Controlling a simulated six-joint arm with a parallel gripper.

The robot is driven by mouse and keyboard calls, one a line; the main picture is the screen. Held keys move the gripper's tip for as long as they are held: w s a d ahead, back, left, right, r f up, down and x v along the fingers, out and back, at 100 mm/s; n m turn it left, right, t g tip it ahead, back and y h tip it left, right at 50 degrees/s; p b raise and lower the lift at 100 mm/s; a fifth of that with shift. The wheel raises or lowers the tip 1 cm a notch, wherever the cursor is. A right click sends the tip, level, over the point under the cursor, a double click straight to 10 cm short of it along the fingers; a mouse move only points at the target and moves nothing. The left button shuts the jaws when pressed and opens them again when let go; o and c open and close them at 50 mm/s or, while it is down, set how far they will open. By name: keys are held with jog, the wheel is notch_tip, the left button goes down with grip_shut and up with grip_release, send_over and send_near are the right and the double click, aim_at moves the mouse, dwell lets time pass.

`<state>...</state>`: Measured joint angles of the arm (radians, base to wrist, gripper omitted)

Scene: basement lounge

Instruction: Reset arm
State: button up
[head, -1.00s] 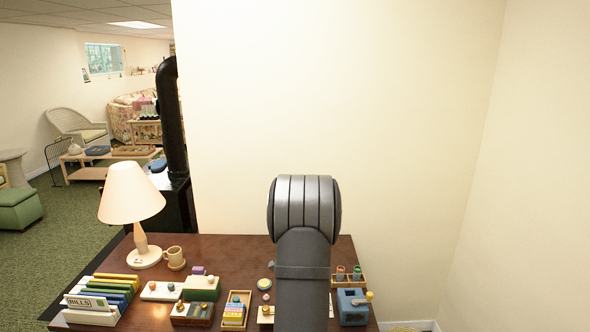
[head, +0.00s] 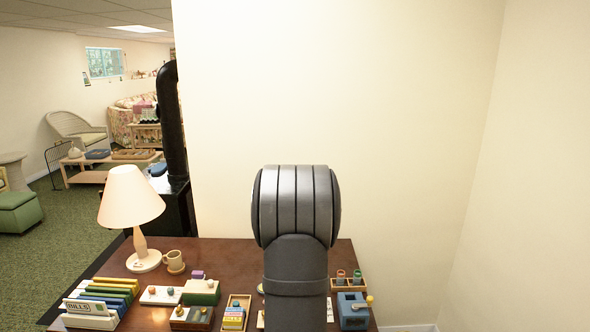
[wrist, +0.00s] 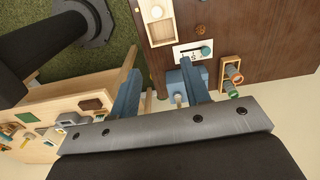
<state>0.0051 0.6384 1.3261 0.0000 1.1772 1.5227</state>
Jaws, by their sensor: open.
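My arm (head: 295,240) rises in the middle of the head view, in front of the desk. My gripper is out of sight in that view. In the wrist view my gripper (wrist: 160,70) shows two blue fingers spread well apart, with nothing held between them. The desk (wrist: 205,20) lies beyond the fingertips. A blue box with a pale knob (wrist: 178,84) shows behind and between the fingers; I cannot tell the gap to it. The same blue box (head: 351,312) is at the desk's right front in the head view.
A lamp (head: 131,200), a mug (head: 174,260), colored files (head: 107,297) and small trays fill the desk's left and middle. A wooden rack with cups (head: 348,281) stands right. A wall (head: 345,90) rises behind. The wrist view shows a pale wooden board with small items (wrist: 75,100).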

notch_tip(320, 180, down, 6)
jog(key=shift+a+m, duration=0.25)
jog(key=shift+m, duration=0.05)
dwell(0.3)
notch_tip(320, 180, up, 7)
jog(key=d+n, duration=0.3)
notch_tip(320, 180, down, 7)
jog(key=shift+f, duration=0.15)
dwell(0.3)
jog(key=shift+w, duration=0.1)
